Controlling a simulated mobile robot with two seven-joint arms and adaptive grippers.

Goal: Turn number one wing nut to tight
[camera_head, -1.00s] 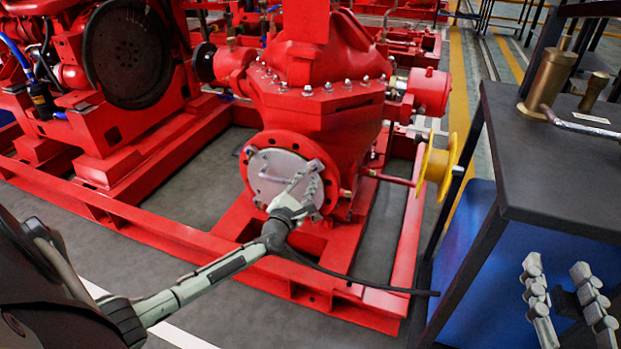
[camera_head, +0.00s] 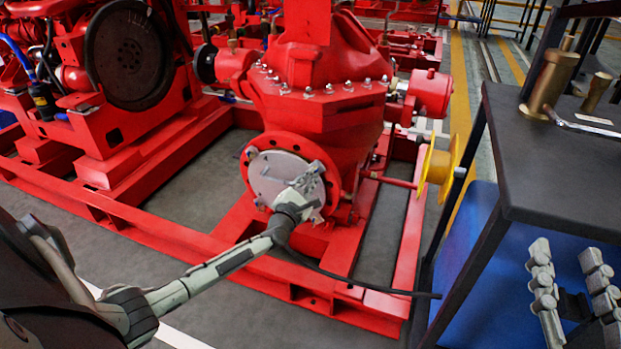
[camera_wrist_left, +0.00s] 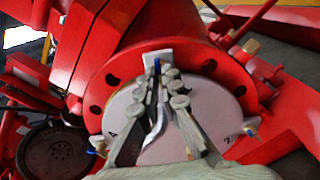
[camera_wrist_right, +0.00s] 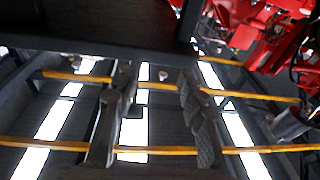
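A round grey cover plate (camera_head: 272,172) sits on the red pump's front flange and fills the middle of the left wrist view (camera_wrist_left: 205,100). A "2" is marked near its right edge. Brass-and-blue fasteners sit at its rim, at left (camera_wrist_left: 98,145) and right (camera_wrist_left: 250,130); a pale lug with blue (camera_wrist_left: 157,60) is at the top. A curved grey handle (camera_wrist_left: 155,128) shows between my left fingers. My left gripper (camera_wrist_left: 172,76) is over the plate, fingertips nearly together by the top lug. My right gripper (camera_head: 570,255) is open and empty.
A dark table (camera_head: 560,150) with brass parts (camera_head: 552,80) stands at right, beside my right gripper. A yellow wheel (camera_head: 438,168) sticks out from the pump's right side. The red base frame (camera_head: 330,290) runs along the floor below the plate.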

